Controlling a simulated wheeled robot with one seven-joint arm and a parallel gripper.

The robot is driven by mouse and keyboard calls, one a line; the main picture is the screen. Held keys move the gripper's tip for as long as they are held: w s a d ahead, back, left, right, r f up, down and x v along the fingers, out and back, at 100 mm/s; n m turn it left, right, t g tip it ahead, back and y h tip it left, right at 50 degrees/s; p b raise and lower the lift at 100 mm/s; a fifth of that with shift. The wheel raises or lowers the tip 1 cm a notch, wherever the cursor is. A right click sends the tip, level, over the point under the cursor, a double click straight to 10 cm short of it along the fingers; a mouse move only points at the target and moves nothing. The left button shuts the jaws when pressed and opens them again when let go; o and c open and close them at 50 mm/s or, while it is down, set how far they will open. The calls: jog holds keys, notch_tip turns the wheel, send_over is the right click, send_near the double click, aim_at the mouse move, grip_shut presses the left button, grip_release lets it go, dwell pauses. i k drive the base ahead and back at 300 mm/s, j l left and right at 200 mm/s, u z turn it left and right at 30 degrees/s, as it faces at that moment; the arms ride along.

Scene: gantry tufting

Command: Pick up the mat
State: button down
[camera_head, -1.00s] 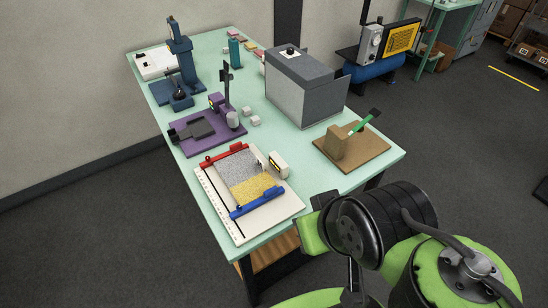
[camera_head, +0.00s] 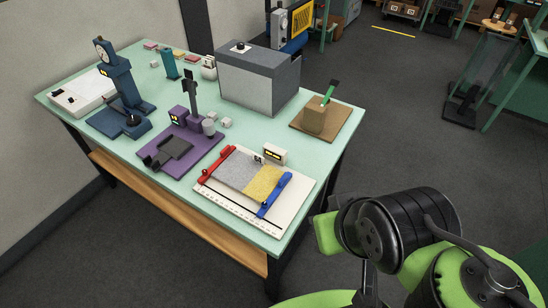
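The mat (camera_head: 248,174), half grey and half yellow, lies flat on a white board (camera_head: 229,208) with a dark scale along its front edge. A red bar (camera_head: 216,164) runs along the mat's left side and a blue bar (camera_head: 275,194) along its right side. The board sits near the front right edge of the pale green table (camera_head: 163,198). My green and black arm fills the lower right, apart from the table. I cannot make out my gripper's fingers in this view.
A purple device (camera_head: 181,148) stands left of the board. A grey box (camera_head: 257,82) and a brown block with a green-handled tool (camera_head: 315,119) stand behind it. A blue gauge stand (camera_head: 119,85) is at the back left.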

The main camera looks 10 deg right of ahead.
aim_at(249, 176)
jog(key=l+u, duration=0.85)
jog(key=k+l+u, duration=0.1)
jog(key=l+u, duration=0.15)
jog(key=u, duration=0.2)
jog(key=k+l+u, duration=0.15)
jog(key=l+u, duration=0.15)
jog(key=u, duration=0.15)
jog(key=k+l+u, duration=0.2)
jog(key=u, duration=0.2)
jog(key=l+u, duration=0.75)
jog(key=u, duration=0.15)
jog(key=k+l+u, duration=0.1)
jog(key=l+u, duration=0.3)
jog(key=k+l+u, duration=0.15)
jog(key=u, duration=0.3)
jog(key=l+u, duration=0.3)
jog(key=k+l, duration=0.05)
